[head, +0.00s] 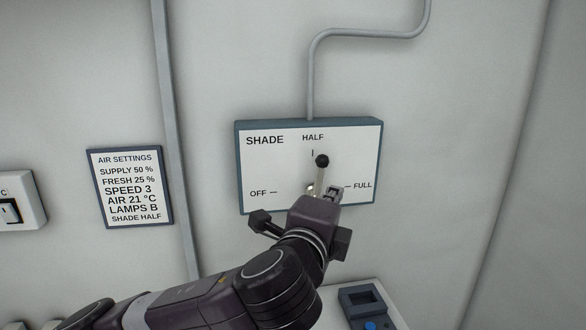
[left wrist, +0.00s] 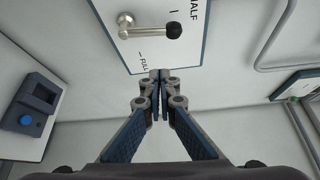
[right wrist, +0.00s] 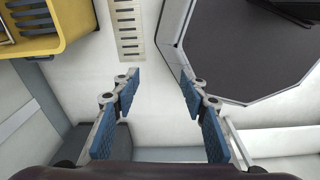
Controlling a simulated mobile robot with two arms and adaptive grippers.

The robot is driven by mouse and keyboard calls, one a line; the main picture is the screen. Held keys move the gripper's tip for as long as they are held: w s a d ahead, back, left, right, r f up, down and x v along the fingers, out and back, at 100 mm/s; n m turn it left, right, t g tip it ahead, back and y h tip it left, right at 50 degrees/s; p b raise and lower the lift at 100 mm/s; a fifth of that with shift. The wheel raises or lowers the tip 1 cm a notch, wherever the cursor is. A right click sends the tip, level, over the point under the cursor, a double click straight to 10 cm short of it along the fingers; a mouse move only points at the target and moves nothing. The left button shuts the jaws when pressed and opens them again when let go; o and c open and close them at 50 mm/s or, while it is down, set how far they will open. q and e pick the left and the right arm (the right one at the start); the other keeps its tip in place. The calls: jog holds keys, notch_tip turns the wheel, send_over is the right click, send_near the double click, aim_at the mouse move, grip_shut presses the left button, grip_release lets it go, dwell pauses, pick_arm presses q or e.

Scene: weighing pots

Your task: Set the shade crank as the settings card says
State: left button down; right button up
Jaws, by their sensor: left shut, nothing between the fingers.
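The shade panel (head: 362,140) is a white board with a blue-grey rim on the wall, marked OFF, HALF and FULL. Its crank, with a black knob (head: 321,160), points up near the HALF mark, leaning slightly toward FULL. The crank also shows in the left wrist view (left wrist: 148,30). The settings card (head: 129,187) at left reads SHADE HALF on its last line. My left gripper (head: 334,191) is shut and empty in front of the panel near FULL, apart from the knob. My right gripper (right wrist: 160,85) is open and empty, seen only in its wrist view.
A grey device with a blue button (head: 368,304) is at lower right. A switch box (head: 18,200) is at the left edge. A conduit (head: 311,75) runs up from the panel. A yellow bin (right wrist: 55,45) and a dark octagonal surface (right wrist: 240,60) lie below my right gripper.

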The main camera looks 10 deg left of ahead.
aim_at(318, 177)
pick_arm(q)
jog(key=w+a+p, duration=0.1)
jog(key=w+p, duration=0.5)
jog(key=w, duration=0.3)
jog(key=shift+w+a+f, duration=0.15)
jog(key=shift+f, duration=0.1)
pick_arm(e)
notch_tip(318, 177, up, 6)
jog(key=shift+d, duration=0.15)
pick_arm(q)
jog(key=shift+w, duration=0.1)
pick_arm(e)
jog(key=shift+d, duration=0.15)
jog(key=shift+d, duration=0.1)
